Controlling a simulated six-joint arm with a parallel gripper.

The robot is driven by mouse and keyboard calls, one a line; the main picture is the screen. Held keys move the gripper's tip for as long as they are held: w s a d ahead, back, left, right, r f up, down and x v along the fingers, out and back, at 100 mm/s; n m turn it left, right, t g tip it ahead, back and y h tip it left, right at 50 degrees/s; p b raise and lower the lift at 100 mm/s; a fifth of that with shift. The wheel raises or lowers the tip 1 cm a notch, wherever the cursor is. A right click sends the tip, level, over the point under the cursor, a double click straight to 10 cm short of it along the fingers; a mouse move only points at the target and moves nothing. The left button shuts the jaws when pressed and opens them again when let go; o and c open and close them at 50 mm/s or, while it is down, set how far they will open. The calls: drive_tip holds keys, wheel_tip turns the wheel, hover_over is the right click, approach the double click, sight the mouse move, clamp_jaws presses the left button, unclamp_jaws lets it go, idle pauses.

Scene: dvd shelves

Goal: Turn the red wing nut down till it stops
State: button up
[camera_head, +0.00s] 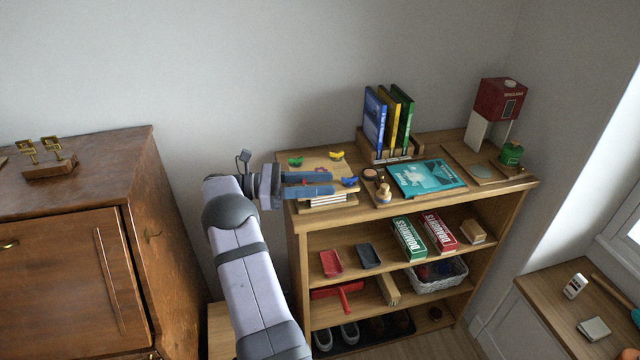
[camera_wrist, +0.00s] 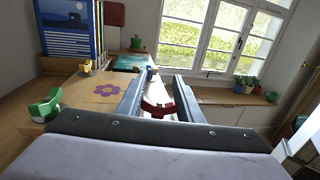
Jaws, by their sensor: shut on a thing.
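The red wing nut (camera_wrist: 158,108) is between the two fingers of my gripper (camera_wrist: 160,82) in the wrist view, with its wings reaching toward both fingers. My gripper (camera_head: 332,183) is shut on it at the near side of the flower press (camera_head: 316,158). In the head view only a little red (camera_head: 320,169) shows beside the fingers, and the rest of the nut is hidden. How high the nut sits on its bolt cannot be told.
Green (camera_head: 295,161), yellow (camera_head: 337,155) and blue (camera_head: 349,181) wing nuts stand at the press's other corners. Upright books (camera_head: 388,120) stand behind. A wooden figure (camera_head: 384,193) and a teal book (camera_head: 427,177) lie to the right on the shelf top.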

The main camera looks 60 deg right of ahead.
sight(298, 185)
drive_tip(key=o, duration=1.1)
drive_tip(key=b+v, duration=0.1)
drive_tip(key=v, duration=0.4)
drive_tip(key=shift+w+f+b, duration=0.1)
drive_tip(key=shift+f+b, duration=0.05)
drive_tip(key=shift+b, duration=0.25)
drive_tip(key=shift+v, duration=0.9)
drive_tip(key=shift+w+a+r, duration=0.1)
drive_tip(key=shift+a+r, duration=0.05)
drive_tip(key=shift+r, duration=0.1)
drive_tip(key=shift+w, duration=0.1)
